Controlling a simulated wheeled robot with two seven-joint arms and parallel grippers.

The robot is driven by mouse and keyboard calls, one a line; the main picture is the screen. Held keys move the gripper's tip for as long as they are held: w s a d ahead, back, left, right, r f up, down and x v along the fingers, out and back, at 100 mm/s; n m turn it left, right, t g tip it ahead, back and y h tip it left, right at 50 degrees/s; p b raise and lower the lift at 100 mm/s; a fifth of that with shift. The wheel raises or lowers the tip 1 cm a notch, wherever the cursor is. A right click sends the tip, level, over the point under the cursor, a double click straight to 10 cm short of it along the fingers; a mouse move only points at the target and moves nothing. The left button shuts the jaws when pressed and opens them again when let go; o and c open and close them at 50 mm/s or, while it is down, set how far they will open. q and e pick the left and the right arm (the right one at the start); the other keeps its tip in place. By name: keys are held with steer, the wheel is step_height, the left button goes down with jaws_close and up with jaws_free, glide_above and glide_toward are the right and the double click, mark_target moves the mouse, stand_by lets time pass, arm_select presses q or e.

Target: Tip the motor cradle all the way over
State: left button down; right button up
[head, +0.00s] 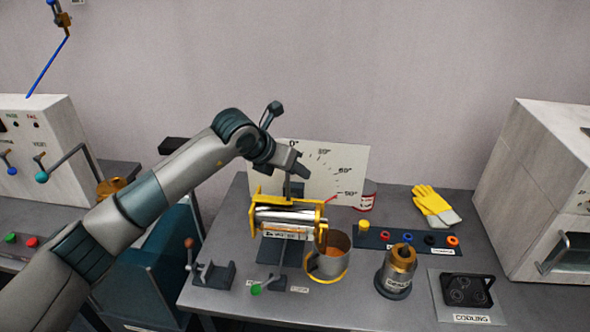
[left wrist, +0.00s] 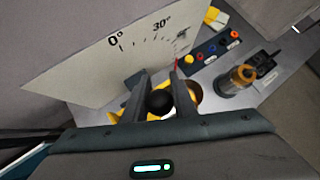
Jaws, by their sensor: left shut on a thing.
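A red pointer (head: 331,199) at the cradle's right points toward the 90° mark of the white angle board (head: 345,165). My left gripper (head: 289,178) is above the cradle, pointing down, shut on its handle. In the left wrist view a black ball knob (left wrist: 158,103) sits between the two fingers (left wrist: 159,84). The fingers hide part of the handle. My right gripper is not in view.
A brass-topped fitting (head: 402,262) and a cooling pad (head: 470,290) stand to the right. Behind them are a strip of coloured rings (head: 408,238), yellow gloves (head: 432,202) and a red-and-white can (head: 367,196).

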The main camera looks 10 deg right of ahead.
arm_select(q)
steer(key=shift+s+f, duration=0.2)
steer(key=shift+f, duration=0.3)
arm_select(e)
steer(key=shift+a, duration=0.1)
arm_select(q)
steer(key=c, duration=1.5)
jaws_free()
steer(key=shift+o, duration=0.2)
steer(key=shift+w+r, duration=0.15)
steer(key=shift+r, duration=0.05)
steer(key=shift+r, duration=0.15)
steer(key=b+v, duration=0.5)
steer(key=v, duration=1.2)
steer(key=shift+b, duration=0.4)
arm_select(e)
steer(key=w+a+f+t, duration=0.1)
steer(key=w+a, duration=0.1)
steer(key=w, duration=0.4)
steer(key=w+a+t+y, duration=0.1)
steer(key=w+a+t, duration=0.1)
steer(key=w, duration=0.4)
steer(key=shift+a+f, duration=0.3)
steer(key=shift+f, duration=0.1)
arm_select(q)
steer(key=shift+a, duration=0.1)
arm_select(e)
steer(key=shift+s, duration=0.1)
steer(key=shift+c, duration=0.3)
